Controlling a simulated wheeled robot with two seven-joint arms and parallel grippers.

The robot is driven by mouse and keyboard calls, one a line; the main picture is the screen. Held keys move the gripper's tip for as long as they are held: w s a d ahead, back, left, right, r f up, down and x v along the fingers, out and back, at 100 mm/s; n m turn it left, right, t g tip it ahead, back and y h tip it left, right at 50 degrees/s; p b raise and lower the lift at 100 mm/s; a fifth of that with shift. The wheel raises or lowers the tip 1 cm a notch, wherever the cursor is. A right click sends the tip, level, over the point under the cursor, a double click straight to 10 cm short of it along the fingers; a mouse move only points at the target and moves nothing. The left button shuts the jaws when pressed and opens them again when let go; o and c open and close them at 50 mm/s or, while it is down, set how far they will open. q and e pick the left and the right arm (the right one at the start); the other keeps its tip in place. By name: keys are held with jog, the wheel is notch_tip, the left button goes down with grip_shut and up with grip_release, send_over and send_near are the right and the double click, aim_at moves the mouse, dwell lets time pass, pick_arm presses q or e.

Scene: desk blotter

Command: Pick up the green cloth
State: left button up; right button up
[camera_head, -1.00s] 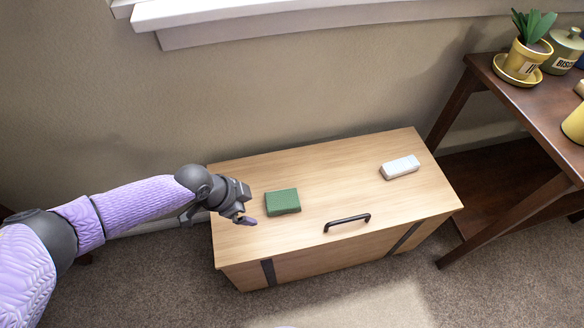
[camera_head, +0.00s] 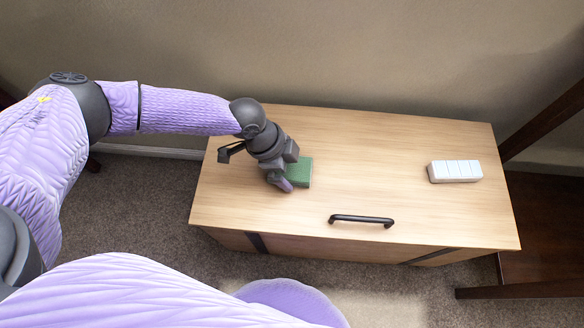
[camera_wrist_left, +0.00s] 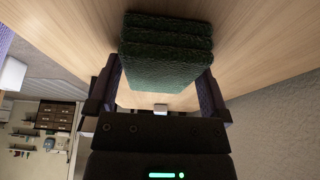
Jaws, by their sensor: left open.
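The green cloth (camera_head: 301,174) is a folded stack on the left part of the wooden chest's top. My left gripper (camera_head: 287,185) is over it and hides part of it in the head view. In the left wrist view the cloth (camera_wrist_left: 167,50) lies ahead of the open gripper (camera_wrist_left: 160,88), with one finger on each side of its near end. I cannot tell if the fingers touch it. My right gripper is not in view.
The wooden chest (camera_head: 390,155) has a black handle (camera_head: 361,220) at its front edge. A white block-like object (camera_head: 455,171) lies at the right of its top. The middle of the top is clear. A dark wooden table leg (camera_head: 545,120) stands at the right.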

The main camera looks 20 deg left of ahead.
aim_at(296, 167)
pick_arm(q)
jog(key=shift+r, duration=0.1)
jog(key=c, duration=0.9)
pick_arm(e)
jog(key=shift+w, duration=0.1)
pick_arm(q)
notch_tip(296, 167, up, 3)
jog(key=p, duration=0.2)
jog(key=shift+r+p, duration=0.2)
jog(key=shift+p, duration=0.1)
jog(key=shift+c, duration=0.2)
notch_tip(296, 167, up, 7)
jog(key=p, duration=0.4)
jog(key=shift+f, duration=0.2)
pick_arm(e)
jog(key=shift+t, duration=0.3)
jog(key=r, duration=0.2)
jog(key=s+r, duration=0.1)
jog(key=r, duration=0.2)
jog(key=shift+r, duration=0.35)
